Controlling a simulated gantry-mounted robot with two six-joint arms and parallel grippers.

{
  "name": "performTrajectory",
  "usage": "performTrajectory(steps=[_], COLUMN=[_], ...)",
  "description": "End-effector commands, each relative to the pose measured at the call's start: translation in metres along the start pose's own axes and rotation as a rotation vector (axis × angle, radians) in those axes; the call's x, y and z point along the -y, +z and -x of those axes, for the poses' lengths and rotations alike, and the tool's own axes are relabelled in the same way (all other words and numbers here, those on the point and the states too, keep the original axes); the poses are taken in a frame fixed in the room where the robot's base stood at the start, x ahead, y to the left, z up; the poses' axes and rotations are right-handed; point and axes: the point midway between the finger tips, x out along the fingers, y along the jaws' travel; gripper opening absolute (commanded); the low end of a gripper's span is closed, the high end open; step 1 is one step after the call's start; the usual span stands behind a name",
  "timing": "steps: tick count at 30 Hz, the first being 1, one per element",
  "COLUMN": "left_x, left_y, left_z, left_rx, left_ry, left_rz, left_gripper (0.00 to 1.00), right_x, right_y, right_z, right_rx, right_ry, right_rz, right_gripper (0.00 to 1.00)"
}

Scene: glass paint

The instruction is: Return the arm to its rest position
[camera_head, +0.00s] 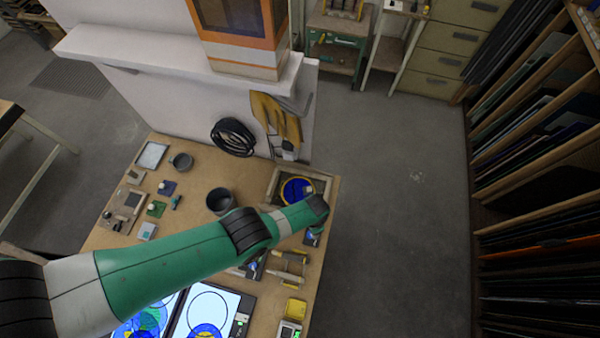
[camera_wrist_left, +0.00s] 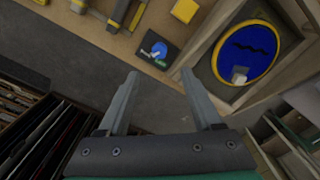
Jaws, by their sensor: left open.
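My left arm (camera_head: 180,260) reaches across the table from the left, its wrist end by the table's right edge. In the wrist view my left gripper (camera_wrist_left: 157,80) is open, with two grey fingers apart and nothing between them. The fingertips point toward the table edge, with the floor showing between them. In the head view the fingers are not clearly seen. A blue disc with a yellow rim (camera_head: 296,190) lies in a wooden frame (camera_head: 272,186) just beyond my wrist; it also shows at the upper right of the wrist view (camera_wrist_left: 248,52). My right gripper is not in view.
The wooden table (camera_head: 255,300) holds a dark pot (camera_head: 220,200), small glass samples, lit panels (camera_head: 208,302) and a yellow box (camera_head: 294,308). A dark tile (camera_wrist_left: 157,48) lies near the table edge. Open floor (camera_head: 400,220) separates the table from a sheet rack (camera_head: 535,200).

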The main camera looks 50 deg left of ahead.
Motion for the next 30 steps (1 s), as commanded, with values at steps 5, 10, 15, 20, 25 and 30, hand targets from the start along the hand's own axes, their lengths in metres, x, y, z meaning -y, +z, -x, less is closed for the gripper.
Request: performTrajectory(steps=[5, 10, 15, 20, 25, 30], left_x=[-0.002, -0.001, -0.001, 0.008, 0.035, 0.069], left_y=[-0.001, -0.001, -0.001, -0.013, -0.093, -0.189], left_z=[0.001, 0.001, 0.001, 0.009, 0.064, 0.176], left_rx=[0.000, 0.000, 0.000, -0.027, -0.245, -0.577], left_ry=[0.000, 0.000, 0.000, -0.006, -0.056, -0.133], left_rz=[-0.005, -0.004, -0.004, 0.013, 0.029, 0.054], left_gripper=[0.67, 0.67, 0.67, 0.67, 0.67, 0.67], right_x=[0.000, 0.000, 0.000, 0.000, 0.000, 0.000], right_y=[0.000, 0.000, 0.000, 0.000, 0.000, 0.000], right_z=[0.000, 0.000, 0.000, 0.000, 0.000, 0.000], right_rx=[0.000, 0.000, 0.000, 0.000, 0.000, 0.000], right_ry=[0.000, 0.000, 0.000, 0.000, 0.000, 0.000], right_rz=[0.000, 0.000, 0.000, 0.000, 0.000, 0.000], right_gripper=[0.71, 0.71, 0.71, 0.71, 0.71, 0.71])
